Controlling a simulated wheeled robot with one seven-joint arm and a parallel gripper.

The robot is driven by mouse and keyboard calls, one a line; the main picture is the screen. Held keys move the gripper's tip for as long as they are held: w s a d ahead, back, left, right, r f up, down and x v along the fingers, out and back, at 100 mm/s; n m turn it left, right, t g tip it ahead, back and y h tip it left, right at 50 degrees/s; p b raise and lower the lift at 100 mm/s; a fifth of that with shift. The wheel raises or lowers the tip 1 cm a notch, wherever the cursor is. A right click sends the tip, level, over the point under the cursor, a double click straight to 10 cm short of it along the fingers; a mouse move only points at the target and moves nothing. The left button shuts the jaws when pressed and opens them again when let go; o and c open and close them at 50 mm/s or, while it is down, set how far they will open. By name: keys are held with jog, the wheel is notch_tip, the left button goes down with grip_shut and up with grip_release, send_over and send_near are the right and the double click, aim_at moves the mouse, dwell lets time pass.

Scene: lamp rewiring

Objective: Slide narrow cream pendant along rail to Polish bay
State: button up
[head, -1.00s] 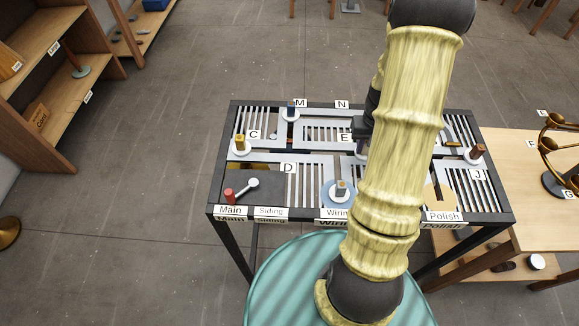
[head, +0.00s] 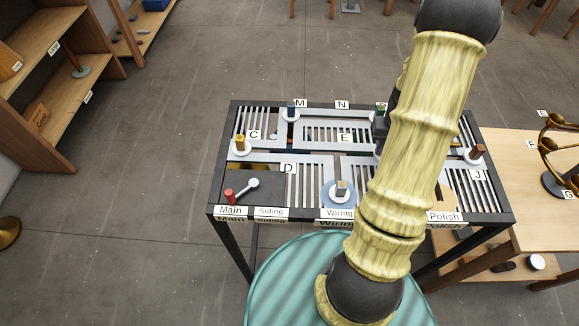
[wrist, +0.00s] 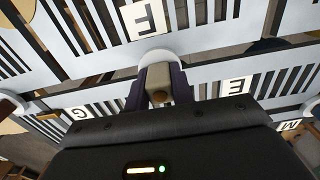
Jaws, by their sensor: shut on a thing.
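My gripper (wrist: 158,92) is shut on a small cream-tan upright piece (wrist: 158,76), which I take for the narrow cream pendant. It stands between the dark fingers on a white round disc (wrist: 160,55) over the slotted rail top. In the head view my arm covers most of the gripper and pendant. The slotted rail table (head: 300,160) stands in front of me. The Polish bay, marked by the Polish label (head: 444,216) at its front right, is partly behind my arm.
Other pegs stand on discs: a yellow one (head: 240,142), a brown one (head: 477,152), a green one (head: 381,107) and a grey one (head: 341,188) at Wiring. A red-ended lever (head: 230,195) lies near Main. A wooden table (head: 520,215) adjoins at right.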

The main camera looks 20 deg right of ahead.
jog(key=s+d, duration=0.2)
jog(key=d, duration=0.4)
jog(key=s+d+p, duration=0.1)
jog(key=s+d, duration=0.1)
jog(key=d, duration=0.5)
jog(key=shift+s+d, duration=0.25)
jog(key=shift+d, duration=0.05)
dwell(0.4)
jog(key=shift+s, duration=0.1)
jog(key=shift+s+a+f+b, duration=0.15)
jog(key=shift+s+a, duration=0.6)
jog(key=shift+s, duration=1.45)
jog(key=shift+s+a+r+b, duration=0.1)
jog(key=shift+s+a+b, duration=0.45)
jog(key=shift+s, duration=1.65)
jog(key=shift+s+a+f+p, duration=0.1)
jog(key=shift+s+a, duration=0.9)
jog(key=shift+s, duration=1.2)
jog(key=o, duration=1)
jog(key=shift+s, duration=0.1)
jog(key=shift+d+r, duration=0.15)
jog(key=shift+r, duration=0.3)
notch_tip(320, 180, up, 17)
jog(key=b, duration=0.2)
jog(key=shift+b, duration=0.35)
